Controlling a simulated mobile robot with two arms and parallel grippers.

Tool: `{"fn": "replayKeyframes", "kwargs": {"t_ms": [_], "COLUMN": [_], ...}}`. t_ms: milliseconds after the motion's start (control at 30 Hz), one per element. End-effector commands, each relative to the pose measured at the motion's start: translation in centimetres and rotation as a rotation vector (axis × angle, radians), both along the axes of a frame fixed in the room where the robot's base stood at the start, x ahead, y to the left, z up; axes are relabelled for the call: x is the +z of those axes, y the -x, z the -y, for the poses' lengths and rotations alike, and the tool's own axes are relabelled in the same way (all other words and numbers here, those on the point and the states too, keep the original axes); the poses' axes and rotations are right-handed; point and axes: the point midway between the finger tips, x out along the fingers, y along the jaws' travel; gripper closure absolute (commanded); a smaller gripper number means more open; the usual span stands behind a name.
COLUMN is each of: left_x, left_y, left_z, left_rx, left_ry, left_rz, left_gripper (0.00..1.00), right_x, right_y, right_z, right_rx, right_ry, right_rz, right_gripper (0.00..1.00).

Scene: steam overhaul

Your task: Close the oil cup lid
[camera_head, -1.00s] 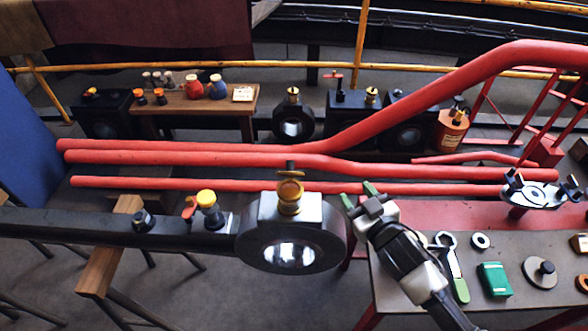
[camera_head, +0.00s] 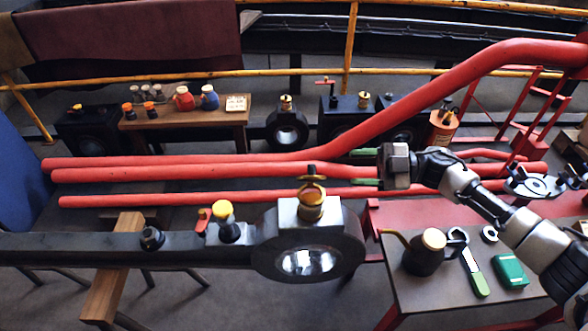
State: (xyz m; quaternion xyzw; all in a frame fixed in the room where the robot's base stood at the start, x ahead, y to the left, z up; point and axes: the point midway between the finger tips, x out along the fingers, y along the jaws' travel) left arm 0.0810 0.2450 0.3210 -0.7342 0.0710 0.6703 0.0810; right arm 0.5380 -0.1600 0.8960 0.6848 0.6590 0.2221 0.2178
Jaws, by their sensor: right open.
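The brass oil cup (camera_head: 312,209) sits upright on the pale block on top of the large dark rod end. Its lid (camera_head: 313,179) shows above the cup's rim and looks raised, though its exact angle is hard to tell. My right gripper (camera_head: 364,167) is open, with two green-tipped fingers pointing left. In the picture it is right of and slightly above the oil cup, apart from it, with nothing between its fingers. My left gripper is not in view.
A dark oil can (camera_head: 425,253), a wrench (camera_head: 472,264) and a green box (camera_head: 510,271) are on the right table (camera_head: 410,294). Red pipes (camera_head: 200,174) run behind the rod. A yellow-capped fitting (camera_head: 226,221) and a red-handled valve (camera_head: 203,220) stand on the rod left of the cup.

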Motion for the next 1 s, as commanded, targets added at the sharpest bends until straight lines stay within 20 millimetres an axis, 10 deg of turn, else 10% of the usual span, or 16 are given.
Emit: {"fn": "replayKeyframes", "kwargs": {"t_ms": [1000], "left_x": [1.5], "left_y": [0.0], "left_z": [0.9], "left_rx": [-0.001], "left_ry": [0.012], "left_rz": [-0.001], "left_gripper": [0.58], "right_x": [0.0], "right_y": [0.1], "right_z": [-10.1], "right_rx": [0.033], "right_ry": [0.021], "right_rz": [-0.005], "right_gripper": [0.5]}}
